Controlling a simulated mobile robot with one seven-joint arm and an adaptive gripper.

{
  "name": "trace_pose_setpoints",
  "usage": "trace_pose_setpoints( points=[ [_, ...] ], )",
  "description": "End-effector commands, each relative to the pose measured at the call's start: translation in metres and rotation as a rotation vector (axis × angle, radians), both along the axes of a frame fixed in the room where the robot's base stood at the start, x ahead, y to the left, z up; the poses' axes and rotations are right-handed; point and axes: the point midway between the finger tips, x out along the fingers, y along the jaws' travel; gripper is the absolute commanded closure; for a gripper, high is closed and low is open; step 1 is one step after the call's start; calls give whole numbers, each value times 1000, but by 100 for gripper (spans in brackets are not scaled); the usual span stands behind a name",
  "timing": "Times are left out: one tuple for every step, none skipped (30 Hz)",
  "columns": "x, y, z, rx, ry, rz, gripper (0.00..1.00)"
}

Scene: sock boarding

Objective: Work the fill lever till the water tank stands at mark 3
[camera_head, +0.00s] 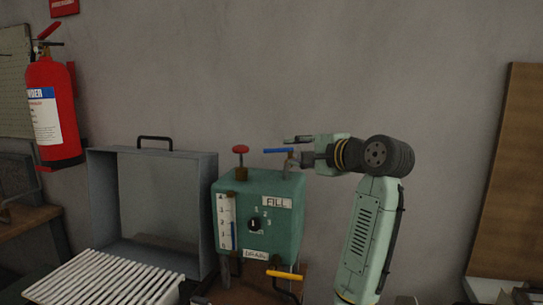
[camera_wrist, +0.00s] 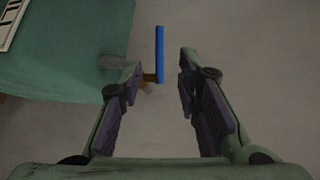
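The green water tank (camera_head: 258,215) stands at the middle of the head view. Its white gauge (camera_head: 226,222) carries a scale with a blue column in the lower part, roughly near 2; the exact reading is too small to tell. The blue fill lever (camera_head: 277,151) lies level on the tank's top right, above the FILL label (camera_head: 276,202). My gripper (camera_head: 296,150) is at the lever's right end. Nothing is held.
A red knob (camera_head: 240,150) stands on the tank's top left. A yellow drain lever (camera_head: 286,273) sticks out below, near the DRAIN label (camera_head: 256,254). A grey open case (camera_head: 205,210) and white slatted rack (camera_head: 100,280) are left.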

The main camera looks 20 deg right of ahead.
Motion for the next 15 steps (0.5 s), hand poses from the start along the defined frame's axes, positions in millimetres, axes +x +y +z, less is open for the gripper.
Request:
trace_pose_setpoints(
  points=[
    [4,2,0,1,2,1,69],
    [7,2,0,2,3,2,69],
    [12,4,-1,2,4,2,69],
    [16,5,-1,3,4,3,69],
    [21,7,-2,2,4,4,69],
    [28,9,-3,1,4,4,69],
    [33,11,-3,2,4,4,69],
    [39,12,-5,2,4,4,69],
    [47,14,-6,1,5,3,69],
    [52,15,-8,1,5,3,69],
    [58,17,-8,2,5,3,69],
    [65,19,-9,2,5,3,69],
    [70,20,-10,1,4,3,69],
    [74,22,-12,1,4,3,69],
    [80,23,-13,1,3,3,69]
  ],
)
